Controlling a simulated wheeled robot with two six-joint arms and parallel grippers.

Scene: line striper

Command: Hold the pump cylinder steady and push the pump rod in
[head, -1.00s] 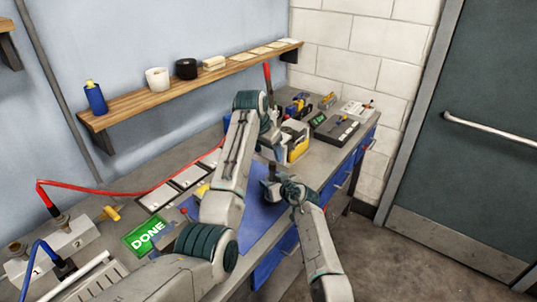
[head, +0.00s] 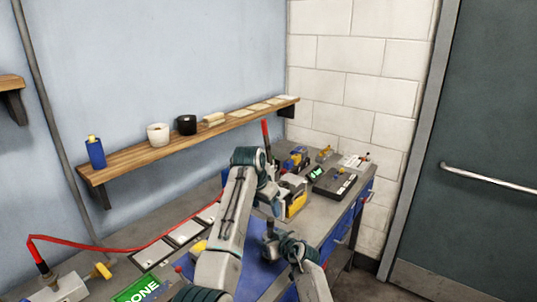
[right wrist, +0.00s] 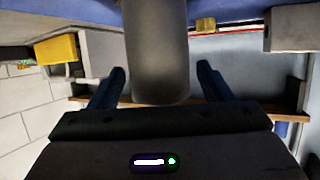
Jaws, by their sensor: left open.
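A dark grey cylinder, apparently the pump cylinder (right wrist: 157,55), hangs into the right wrist view from the top, between the two fingers of my right gripper (right wrist: 160,82). A gap shows on each side, so the fingers are apart and not closed on it. In the head view my right gripper (head: 274,243) is low over the blue mat (head: 245,272), its fingers hard to make out. My left gripper (head: 272,198) is open, higher and farther back, beside a yellow and black box. I cannot make out the pump rod for certain.
The yellow and black box (head: 294,198) and a dark case (head: 334,182) stand at the bench's far end. A red upright handle (head: 266,140) rises behind my left arm. A green DONE sign (head: 137,291) is at lower left. A wooden shelf (head: 130,163) runs along the wall.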

